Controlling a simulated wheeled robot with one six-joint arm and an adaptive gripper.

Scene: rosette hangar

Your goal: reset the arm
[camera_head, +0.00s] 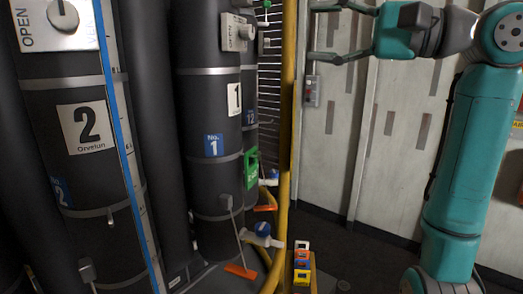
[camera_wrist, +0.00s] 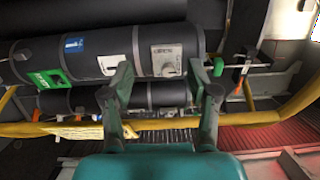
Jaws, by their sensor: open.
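My teal arm stands at the right of the head view. My gripper (camera_head: 318,33) is at the top centre, pointing left in front of the pale panelled wall. Its two dark fingers are spread, with nothing between them. In the wrist view my gripper (camera_wrist: 158,82) also shows spread fingers. Behind them lie the dark cylinder with a white knob plate (camera_wrist: 166,58) and a yellow pipe (camera_wrist: 240,118). I cannot tell how far the fingertips are from these.
Tall dark cylinders marked 2 (camera_head: 86,128) and 1 (camera_head: 235,98) stand at the left. A yellow pipe (camera_head: 287,110) runs upright beside them. A small stand with coloured blocks (camera_head: 302,262) is low in the centre. Bare floor shows to its right.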

